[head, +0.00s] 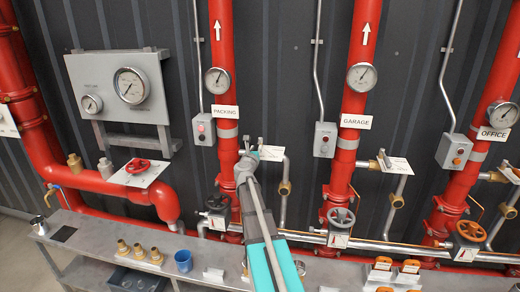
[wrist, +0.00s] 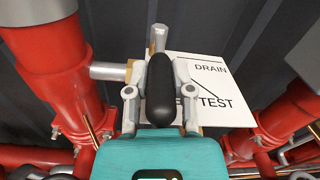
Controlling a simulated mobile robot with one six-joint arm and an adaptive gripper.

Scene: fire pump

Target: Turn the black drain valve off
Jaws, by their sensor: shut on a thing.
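The black drain valve handle (wrist: 160,90) fills the middle of the wrist view, running up and down the picture. My gripper (wrist: 159,93) is shut on it, one grey finger on each side. Behind it are a grey metal pipe stub (wrist: 108,71) and a white sign (wrist: 212,72) reading DRAIN and TEST; part of the sign is covered. In the head view my gripper (head: 249,150) is at the red PACKING riser (head: 226,132), beside a small white sign (head: 272,153). The black handle is hard to make out there.
To the right stand the red GARAGE riser (head: 360,98) and OFFICE riser (head: 484,118), each with a gauge. Handwheels (head: 341,217) line the pipe below.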

